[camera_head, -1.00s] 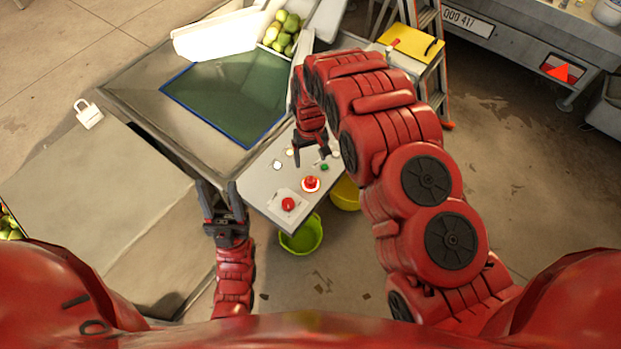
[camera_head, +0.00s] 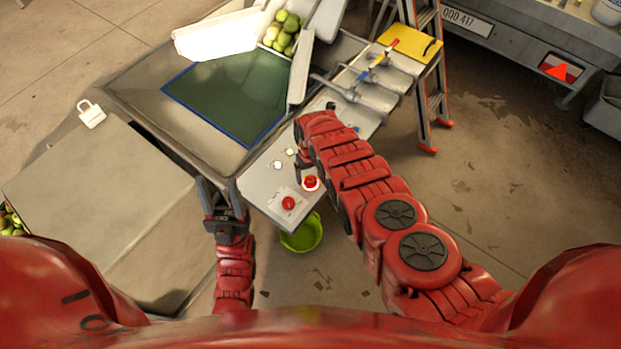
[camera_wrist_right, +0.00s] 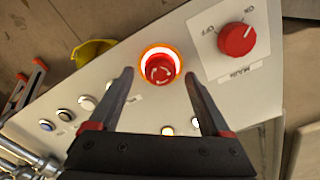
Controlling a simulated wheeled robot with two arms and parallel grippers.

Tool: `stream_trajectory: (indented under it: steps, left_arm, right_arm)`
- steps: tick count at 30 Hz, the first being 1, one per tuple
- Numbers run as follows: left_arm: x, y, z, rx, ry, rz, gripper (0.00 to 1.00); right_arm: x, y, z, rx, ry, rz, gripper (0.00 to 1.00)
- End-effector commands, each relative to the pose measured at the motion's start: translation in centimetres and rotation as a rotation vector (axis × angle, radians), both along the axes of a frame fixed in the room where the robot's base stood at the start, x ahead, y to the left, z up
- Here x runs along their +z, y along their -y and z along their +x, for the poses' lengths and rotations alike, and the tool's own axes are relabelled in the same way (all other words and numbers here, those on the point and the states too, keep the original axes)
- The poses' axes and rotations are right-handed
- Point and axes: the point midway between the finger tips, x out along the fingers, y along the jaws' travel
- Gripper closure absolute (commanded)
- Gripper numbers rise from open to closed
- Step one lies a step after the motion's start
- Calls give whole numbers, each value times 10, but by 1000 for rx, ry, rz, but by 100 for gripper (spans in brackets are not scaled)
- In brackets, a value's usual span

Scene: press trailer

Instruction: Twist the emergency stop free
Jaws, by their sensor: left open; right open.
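The emergency stop (camera_head: 311,183) is a red round button with a light ring around its base on the grey control panel (camera_head: 262,192). In the right wrist view the emergency stop (camera_wrist_right: 160,68) has arrows on its cap and a glowing orange-white ring. My right gripper (camera_wrist_right: 158,78) is open, its fingers pointing at the button with one on each side in that view; I cannot tell whether they touch it. In the head view my right arm hides most of this gripper. My left gripper (camera_head: 219,183) is open and empty at the panel's left, beside the press table.
A red MAIN rotary switch (camera_wrist_right: 236,39) sits beside the emergency stop. Several small buttons (camera_wrist_right: 88,103) line the panel. A green bucket (camera_head: 302,234) stands on the floor below. Metal taps and pipes (camera_head: 352,95) and a ladder (camera_head: 428,90) are at the back right.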

Motion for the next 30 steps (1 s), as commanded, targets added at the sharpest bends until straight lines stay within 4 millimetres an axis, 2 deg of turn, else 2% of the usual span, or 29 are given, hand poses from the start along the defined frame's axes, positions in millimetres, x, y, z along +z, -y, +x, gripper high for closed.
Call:
stream_trajectory:
  steps: [1,3,16,27,30]
  left_arm:
    - [-6,0,0,0,0,0,50]
    - [-8,0,0,0,1,0,50]
    - [-10,0,0,0,1,0,50]
    - [-10,0,0,0,1,0,50]
    - [-10,0,0,0,0,0,50]
  right_arm:
    - [-8,1,-1,0,0,0,19]
    - [-12,1,-1,-1,-1,0,19]
    - [-14,0,-1,0,-2,0,19]
    - [-14,0,-1,0,-1,1,85]
    - [-14,0,-1,0,-1,1,100]
